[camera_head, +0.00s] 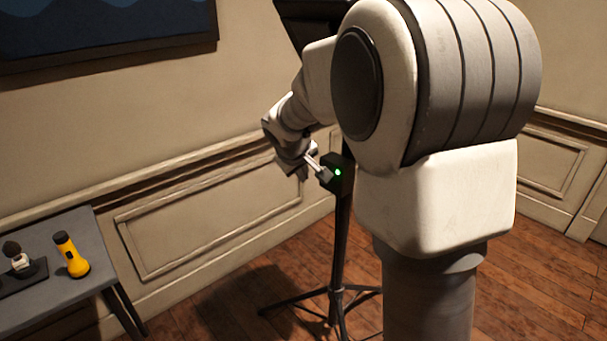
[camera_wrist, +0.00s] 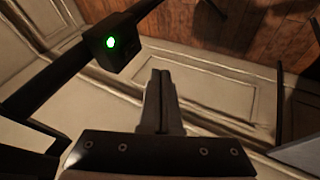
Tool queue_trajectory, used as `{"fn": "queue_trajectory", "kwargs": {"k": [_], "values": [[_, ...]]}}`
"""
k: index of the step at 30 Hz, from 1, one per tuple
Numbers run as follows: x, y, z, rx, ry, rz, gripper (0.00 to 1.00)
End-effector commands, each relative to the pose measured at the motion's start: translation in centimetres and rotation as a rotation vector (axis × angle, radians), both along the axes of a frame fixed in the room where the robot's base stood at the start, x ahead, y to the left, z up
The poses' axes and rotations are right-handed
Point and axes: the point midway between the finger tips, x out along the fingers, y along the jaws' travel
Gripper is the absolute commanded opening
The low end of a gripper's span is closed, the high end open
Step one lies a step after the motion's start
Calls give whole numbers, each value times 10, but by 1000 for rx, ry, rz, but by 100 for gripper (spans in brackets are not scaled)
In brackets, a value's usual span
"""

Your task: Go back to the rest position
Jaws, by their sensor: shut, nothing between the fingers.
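My gripper (camera_head: 319,170) is at the left of my arm in the head view, its fingers pointing toward a small black box (camera_head: 343,178) with a lit green light. The box is mounted on a dark stand (camera_head: 342,240). In the wrist view my gripper (camera_wrist: 160,76) has its two fingers together with nothing between them. There the black box (camera_wrist: 124,50) is to the upper left of the fingertips, with a gap in the picture between them. Whether the fingertips touch the box cannot be told from the head view.
A grey table (camera_head: 55,240) stands at the left with a yellow flashlight (camera_head: 71,256) and a small dark-and-white item (camera_head: 19,262) on a black base. The stand's tripod legs (camera_head: 320,295) spread over the wooden floor (camera_head: 240,313). A panelled wall (camera_head: 215,215) is behind.

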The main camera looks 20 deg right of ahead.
Motion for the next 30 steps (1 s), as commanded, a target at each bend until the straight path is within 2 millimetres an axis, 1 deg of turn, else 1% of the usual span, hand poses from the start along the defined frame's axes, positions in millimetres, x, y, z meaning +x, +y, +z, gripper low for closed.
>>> {"fn": "queue_trajectory", "kwargs": {"k": [7, 8, 11, 14, 15, 17, 18, 20, 21, 25, 27, 30], "values": [[-3, 0, 2, 3, -1, -3, 0], [-5, 1, 4, 6, -2, -6, 0], [-22, 3, 16, 25, -8, -25, 0], [-52, 8, 33, 59, -12, -54, 0], [-67, 10, 39, 77, -13, -67, 0], [-89, 15, 47, 106, -14, -87, 0], [-104, 18, 51, 124, -13, -99, 0], [-126, 23, 57, 155, -12, -115, 0], [-141, 26, 60, 175, -13, -125, 0], [-188, 38, 64, 244, -9, -151, 0], [-213, 45, 64, 282, -6, -161, 0], [-245, 55, 61, 336, -1, -173, 0]]}}
